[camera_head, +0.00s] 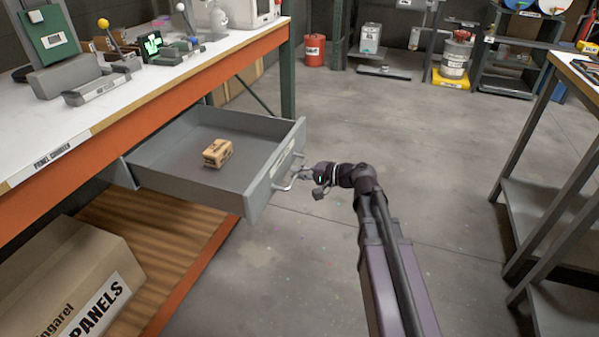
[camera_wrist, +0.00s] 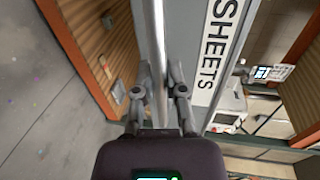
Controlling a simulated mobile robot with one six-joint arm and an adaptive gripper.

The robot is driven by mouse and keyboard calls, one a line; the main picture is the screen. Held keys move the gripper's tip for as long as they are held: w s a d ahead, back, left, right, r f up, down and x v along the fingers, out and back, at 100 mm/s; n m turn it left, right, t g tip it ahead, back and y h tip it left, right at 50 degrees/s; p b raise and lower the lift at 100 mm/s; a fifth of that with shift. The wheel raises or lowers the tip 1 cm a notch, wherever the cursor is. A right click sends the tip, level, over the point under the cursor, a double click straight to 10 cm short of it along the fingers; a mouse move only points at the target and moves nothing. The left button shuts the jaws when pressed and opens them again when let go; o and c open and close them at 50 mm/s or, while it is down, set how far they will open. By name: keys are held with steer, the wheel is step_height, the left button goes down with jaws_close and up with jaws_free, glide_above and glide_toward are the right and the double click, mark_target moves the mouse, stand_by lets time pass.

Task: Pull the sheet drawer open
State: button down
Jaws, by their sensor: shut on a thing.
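The grey sheet drawer (camera_head: 185,186) stands well out from under the orange-edged workbench in the head view. A small brown carton (camera_head: 217,153) lies inside it. Its front carries a bar handle (camera_head: 290,172). In the wrist view the drawer front shows a white label reading "SHEETS" (camera_wrist: 215,50), and the handle bar (camera_wrist: 157,50) runs upright between the fingers. My gripper (camera_head: 300,174) is at the handle, and in the wrist view my gripper (camera_wrist: 160,85) is shut on the bar, one finger on each side.
The white-topped workbench (camera_head: 150,85) holds several devices. A large cardboard box (camera_head: 70,275) sits on the wooden shelf below the drawer. Another bench (camera_head: 560,170) stands at the right. The concrete floor (camera_head: 370,110) between the benches is clear.

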steer(key=shift+s+a, duration=0.1)
steer(key=shift+a, duration=0.05)
steer(key=c, duration=0.7)
jaws_free()
